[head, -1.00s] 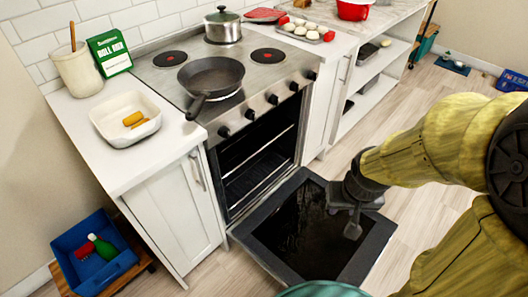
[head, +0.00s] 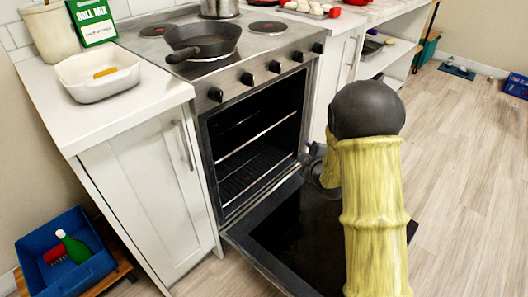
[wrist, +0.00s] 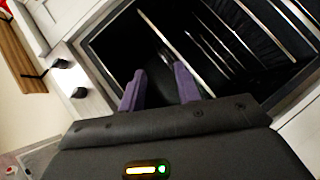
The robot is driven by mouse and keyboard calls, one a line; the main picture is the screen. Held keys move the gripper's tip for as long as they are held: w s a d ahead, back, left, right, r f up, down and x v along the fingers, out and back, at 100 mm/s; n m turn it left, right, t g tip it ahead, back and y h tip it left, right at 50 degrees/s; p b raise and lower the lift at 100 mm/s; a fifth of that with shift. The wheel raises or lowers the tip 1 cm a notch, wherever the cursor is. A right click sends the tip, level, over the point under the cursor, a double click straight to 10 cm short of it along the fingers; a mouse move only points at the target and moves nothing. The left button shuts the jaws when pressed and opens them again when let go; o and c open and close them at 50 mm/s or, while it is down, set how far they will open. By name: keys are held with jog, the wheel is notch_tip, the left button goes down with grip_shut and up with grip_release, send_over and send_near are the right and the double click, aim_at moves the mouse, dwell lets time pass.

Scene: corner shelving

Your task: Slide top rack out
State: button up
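The oven (head: 211,128) stands open with its door (head: 285,226) folded down. Inside, the top rack (head: 258,138) shows as a thin metal bar across the cavity, with a darker rack below it. In the wrist view, metal rack bars (wrist: 160,34) run diagonally beyond my fingers. My gripper (wrist: 159,70) has two purple fingers spread apart with nothing between them, pointing into the oven opening. The fingertips look short of the nearest bar; contact is not visible. In the head view my arm hides most of the gripper, beside the opening's right edge.
A skillet (head: 203,42) sits on the stove top above a row of knobs (head: 274,66). A white cabinet (head: 139,203) flanks the oven on the left. Floor at the right (head: 466,180) is clear.

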aim_at(262, 134)
jog(key=w+a+f+n+t+y+b, duration=0.2)
jog(key=a+f+n+y+b, duration=0.3)
jog(key=a+f+n, duration=0.1)
notch_tip(262, 134, down, 3)
jog(key=shift+a+r+n+b, duration=0.15)
jog(key=shift+n+b, duration=0.2)
jog(key=shift+n, duration=0.35)
jog(key=b+x, duration=0.5)
jog(key=x, duration=1.1)
jog(key=shift+w, duration=0.1)
jog(key=shift+w+a+b, duration=0.25)
jog(key=shift+w+b, duration=0.1)
jog(key=shift+w, duration=0.25)
